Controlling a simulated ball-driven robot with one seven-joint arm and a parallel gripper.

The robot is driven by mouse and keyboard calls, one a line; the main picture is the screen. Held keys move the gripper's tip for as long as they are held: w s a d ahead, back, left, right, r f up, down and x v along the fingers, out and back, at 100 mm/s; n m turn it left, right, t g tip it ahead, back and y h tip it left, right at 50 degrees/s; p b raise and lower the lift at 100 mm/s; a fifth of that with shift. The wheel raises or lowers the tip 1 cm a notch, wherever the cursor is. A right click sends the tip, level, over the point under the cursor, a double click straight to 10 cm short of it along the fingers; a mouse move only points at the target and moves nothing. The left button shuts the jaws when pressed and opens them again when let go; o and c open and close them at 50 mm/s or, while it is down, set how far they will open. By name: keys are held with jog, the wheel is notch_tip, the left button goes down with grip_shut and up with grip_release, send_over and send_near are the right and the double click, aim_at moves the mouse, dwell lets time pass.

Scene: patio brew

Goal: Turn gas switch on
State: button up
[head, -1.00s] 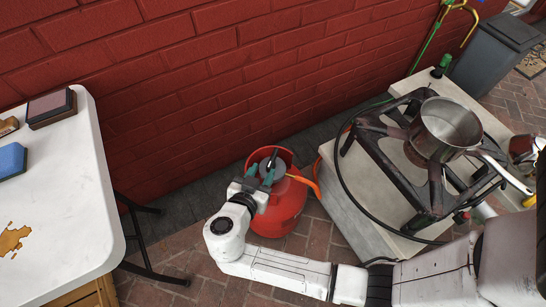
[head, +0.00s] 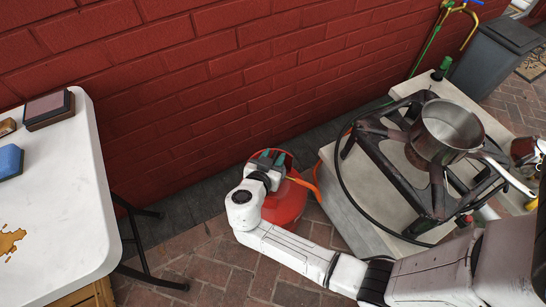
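A red gas cylinder (head: 287,203) stands on the brick floor by the red wall, with an orange hose (head: 303,184) running from its top. The gas switch on the cylinder's top is hidden behind my gripper and wrist. I cannot tell whether the fingers touch anything.
A concrete block with a black burner stand (head: 430,212) and a metal pot (head: 452,130) is to the right. A white table (head: 70,213) with a blue sponge (head: 10,161) and a brown spill is at left.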

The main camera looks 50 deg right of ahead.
grip_shut()
